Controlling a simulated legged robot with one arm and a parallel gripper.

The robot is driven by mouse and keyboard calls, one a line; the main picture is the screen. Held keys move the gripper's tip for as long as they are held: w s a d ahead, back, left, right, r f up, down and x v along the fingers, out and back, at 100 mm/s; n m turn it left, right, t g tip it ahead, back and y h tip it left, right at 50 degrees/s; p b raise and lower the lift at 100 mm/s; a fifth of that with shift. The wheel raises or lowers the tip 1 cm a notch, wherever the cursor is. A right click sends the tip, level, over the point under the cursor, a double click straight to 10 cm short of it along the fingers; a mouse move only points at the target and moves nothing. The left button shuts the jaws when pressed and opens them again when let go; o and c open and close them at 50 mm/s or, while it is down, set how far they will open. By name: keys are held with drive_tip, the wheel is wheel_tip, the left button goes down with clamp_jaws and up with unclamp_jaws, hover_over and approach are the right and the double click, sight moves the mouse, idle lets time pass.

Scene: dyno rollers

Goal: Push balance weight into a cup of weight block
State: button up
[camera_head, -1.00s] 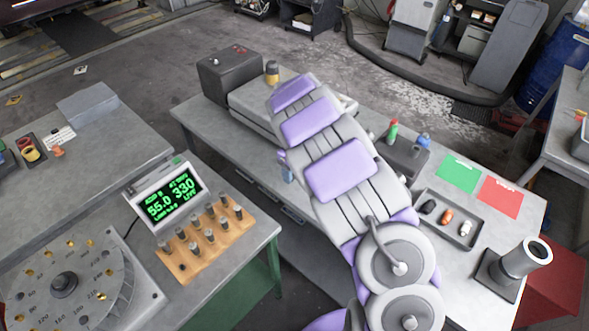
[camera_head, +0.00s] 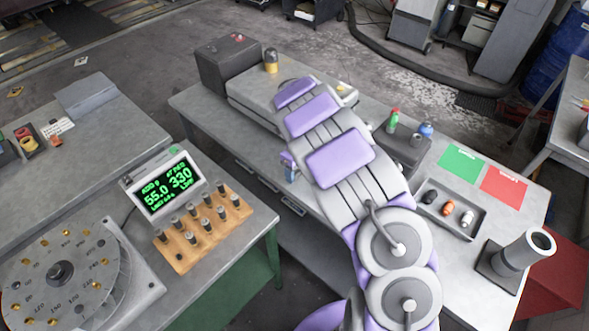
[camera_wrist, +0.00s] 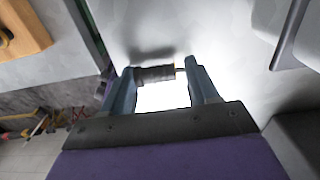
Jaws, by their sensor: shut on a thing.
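My gripper (camera_wrist: 163,85) is shut on a small dark cylinder, the balance weight (camera_wrist: 153,74). It lies crosswise between the two blue-grey fingers, with a yellowish band and a thin pin toward the right finger. In the head view, my purple arm hides most of my gripper; a little purple and blue (camera_head: 289,168) shows at its left. The wooden weight block (camera_head: 187,262) lies on the left bench with several dark upright cylinders in it. Its corner (camera_wrist: 22,28) shows at the wrist view's top left. My gripper is apart from the block, to its right.
A display (camera_head: 160,185) stands behind the block, and a numbered dial (camera_head: 60,290) lies to its left. A gap separates the left bench from the long grey table (camera_head: 215,125). That table holds a grey tray (camera_head: 480,232), green and red sheets and a tilted cylinder (camera_head: 520,252).

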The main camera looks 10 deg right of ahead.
drive_tip(key=o, duration=1)
drive_tip(key=shift+d, duration=0.1)
drive_tip(key=shift+o, duration=0.9)
drive_tip(key=shift+a, duration=0.4)
wheel_tip(320, 180, up, 17)
drive_tip(key=p, duration=0.3)
drive_tip(key=shift+r, duration=0.15)
